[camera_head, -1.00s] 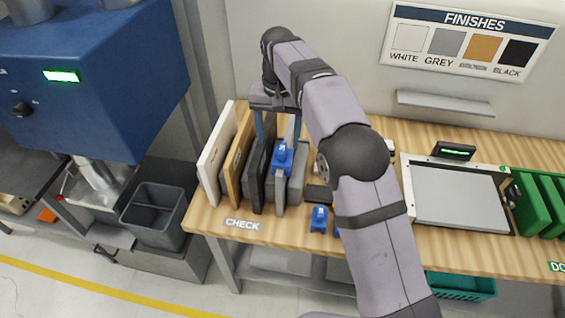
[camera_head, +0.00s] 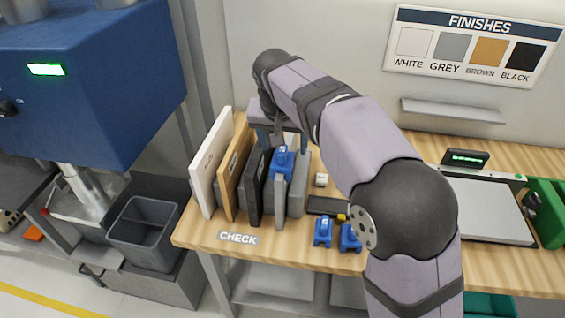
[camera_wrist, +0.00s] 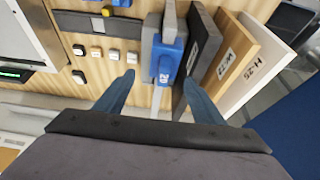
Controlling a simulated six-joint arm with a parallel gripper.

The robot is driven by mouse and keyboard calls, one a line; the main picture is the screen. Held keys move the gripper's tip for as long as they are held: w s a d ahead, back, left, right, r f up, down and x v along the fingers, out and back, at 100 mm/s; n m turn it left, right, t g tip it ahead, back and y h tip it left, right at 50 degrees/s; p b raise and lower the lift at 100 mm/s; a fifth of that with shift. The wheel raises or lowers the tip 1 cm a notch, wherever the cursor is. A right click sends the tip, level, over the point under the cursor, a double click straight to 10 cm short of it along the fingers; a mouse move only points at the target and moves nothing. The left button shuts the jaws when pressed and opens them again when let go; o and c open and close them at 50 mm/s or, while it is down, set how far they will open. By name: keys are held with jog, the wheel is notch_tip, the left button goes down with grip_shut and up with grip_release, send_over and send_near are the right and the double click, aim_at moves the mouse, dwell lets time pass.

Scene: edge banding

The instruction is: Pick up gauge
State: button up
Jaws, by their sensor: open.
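A blue gauge (camera_head: 282,163) sits on the top edge of an upright grey panel (camera_head: 280,198) in the rack on the bench. In the wrist view the same gauge (camera_wrist: 166,62) shows part of a white number on its face. My gripper (camera_wrist: 160,82) is open and empty, with one blue finger on each side of the gauge and panel line. In the head view my gripper (camera_head: 277,135) is just above and behind the gauge. I cannot tell whether the fingers touch it. Two more blue gauges stand on the bench front, one at the left (camera_head: 322,231) and one at the right (camera_head: 350,238).
A black panel (camera_head: 256,185), a brown panel (camera_head: 234,170) and a white panel (camera_head: 210,160) stand close beside the gauge's panel. A dark tray (camera_head: 326,205) and small white blocks (camera_wrist: 95,53) lie on the other side. A grey bin (camera_head: 145,232) stands left of the bench.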

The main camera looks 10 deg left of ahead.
jog(key=shift+p+x, duration=0.3)
jog(key=shift+x, duration=0.7)
jog(key=shift+a+p+x, duration=0.15)
jog(key=shift+p+x, duration=0.55)
jog(key=shift+x, duration=0.3)
jog(key=shift+a+p+x, duration=0.1)
jog(key=shift+p+x, duration=0.55)
jog(key=shift+x, duration=0.3)
jog(key=shift+f, duration=0.7)
jog(key=shift+c, duration=0.3)
jog(key=c, duration=1.3)
jog(key=shift+o, duration=0.2)
jog(key=shift+w, duration=0.1)
jog(key=shift+r, duration=0.15)
notch_tip(320, 180, up, 10)
jog(key=shift+f+b, duration=0.1)
jog(key=shift+b, duration=0.95)
notch_tip(320, 180, up, 7)
jog(key=p, duration=0.7)
